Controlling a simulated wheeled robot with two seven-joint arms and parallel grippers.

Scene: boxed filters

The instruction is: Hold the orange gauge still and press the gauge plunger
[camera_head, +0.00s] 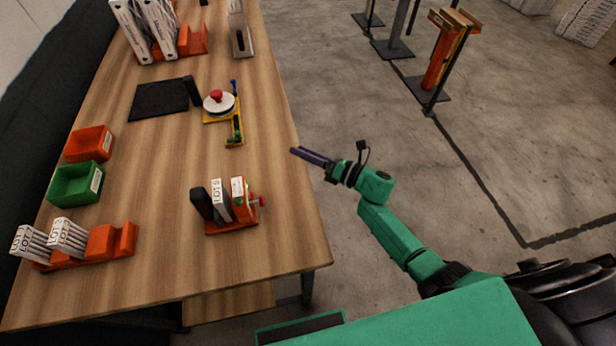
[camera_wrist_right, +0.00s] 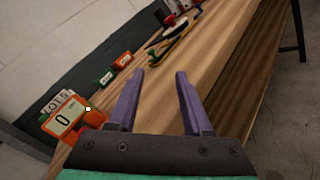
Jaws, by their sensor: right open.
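The orange gauge (camera_head: 241,206) stands at the right end of an orange rack (camera_head: 231,227), beside a white LOT 5 box (camera_head: 220,200) and a black block. Its plunger (camera_head: 259,201) sticks out to the right. In the right wrist view the gauge (camera_wrist_right: 46,123) shows at the left, its display reading 0, with a pale round plunger tip (camera_wrist_right: 88,108) on its near side. My right gripper (camera_head: 293,152) is open and empty, up and right of the gauge, near the table's right edge. It touches nothing. Its purple fingers (camera_wrist_right: 158,72) are spread apart. My left gripper is not in view.
The wooden table (camera_head: 170,255) holds an orange bin (camera_head: 84,137), a green bin (camera_head: 97,178), a rack of lot boxes, and a black mat (camera_head: 150,100). A white dial with a red knob sits on a yellow fixture (camera_head: 235,142). Bare table surrounds the gauge rack.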

